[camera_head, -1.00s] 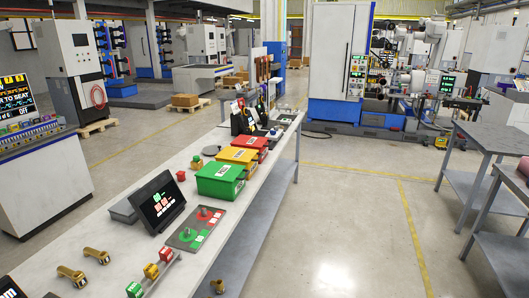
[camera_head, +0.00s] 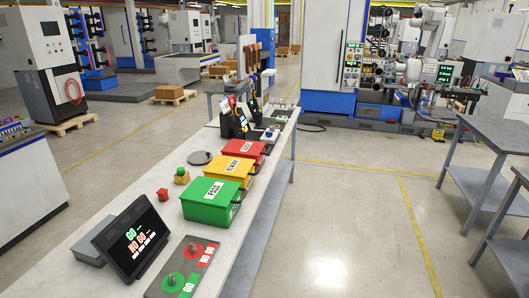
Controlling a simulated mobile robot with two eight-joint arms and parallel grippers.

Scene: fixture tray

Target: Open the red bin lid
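The red bin (camera_head: 243,151) sits on the long grey bench, the farthest of a row of three lidded bins. Its red lid looks closed, with a white label on top and a dark handle at its right side. The yellow bin (camera_head: 229,172) stands just in front of it, and the green bin (camera_head: 211,201), labelled PASS, is nearest. Both of their lids look closed. Neither of my grippers is in view.
Dark holders (camera_head: 234,121) stand behind the red bin. The floor right of the bench (camera_head: 345,225) is clear.

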